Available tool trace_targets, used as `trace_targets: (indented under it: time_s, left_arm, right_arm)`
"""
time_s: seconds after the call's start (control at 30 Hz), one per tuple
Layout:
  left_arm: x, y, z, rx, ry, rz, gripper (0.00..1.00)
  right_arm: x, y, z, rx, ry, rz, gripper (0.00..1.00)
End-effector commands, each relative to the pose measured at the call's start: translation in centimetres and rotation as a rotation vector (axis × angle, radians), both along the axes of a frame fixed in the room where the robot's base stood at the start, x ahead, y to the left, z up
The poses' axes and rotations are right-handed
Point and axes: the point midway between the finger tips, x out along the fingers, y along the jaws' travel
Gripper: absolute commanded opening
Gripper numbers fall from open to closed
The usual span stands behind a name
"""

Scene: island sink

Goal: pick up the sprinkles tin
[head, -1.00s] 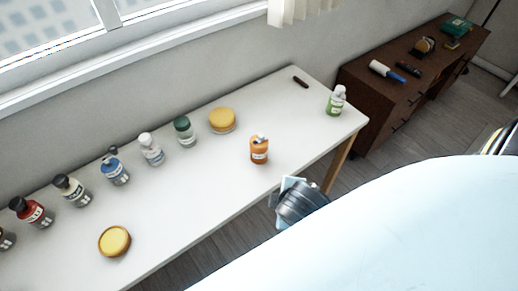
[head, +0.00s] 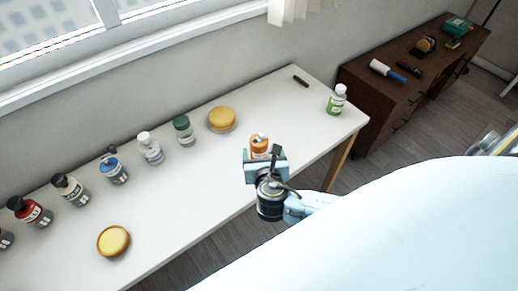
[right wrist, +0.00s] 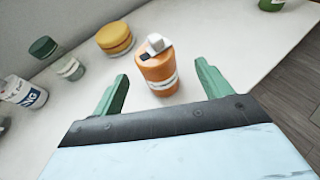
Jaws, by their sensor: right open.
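An orange tin (head: 259,142) with a white label band and a white-and-dark top stands upright on the white table. It fits the sprinkles tin best, but I cannot read its label. My right gripper (head: 265,158) is just in front of it and partly hides it in the head view. In the right wrist view the same orange tin (right wrist: 158,72) stands beyond and between the two spread green fingers, with gaps on both sides. The right gripper is open and empty. My left gripper is not in view.
A yellow-lidded jar (head: 221,119) and a green-capped jar (head: 184,131) stand to the left of the tin. Several bottles line the left side. A green bottle (head: 336,101) stands near the right table corner.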

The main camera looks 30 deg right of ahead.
Motion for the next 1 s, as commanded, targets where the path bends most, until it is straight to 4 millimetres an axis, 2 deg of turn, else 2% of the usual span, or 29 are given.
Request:
trace_targets:
  time_s: [0.1,0.33,0.6,0.9,1.0]
  left_arm:
    - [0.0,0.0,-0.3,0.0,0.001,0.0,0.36]
    - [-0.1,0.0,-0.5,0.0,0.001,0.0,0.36]
    - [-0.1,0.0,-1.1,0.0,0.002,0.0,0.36]
    - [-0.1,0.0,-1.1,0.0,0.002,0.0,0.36]
    - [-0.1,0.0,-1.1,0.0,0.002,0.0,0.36]
  right_arm:
    - [1.5,-0.7,-0.7,0.0,0.0,-0.001,0.77]
    - [3.0,-1.3,-1.1,0.003,-0.003,-0.002,0.77]
    - [6.4,-2.6,-2.2,0.003,-0.001,-0.002,0.77]
    - [6.8,-2.8,-2.4,0.005,0.001,-0.002,0.77]
    - [6.8,-2.8,-2.4,0.005,0.001,-0.002,0.66]
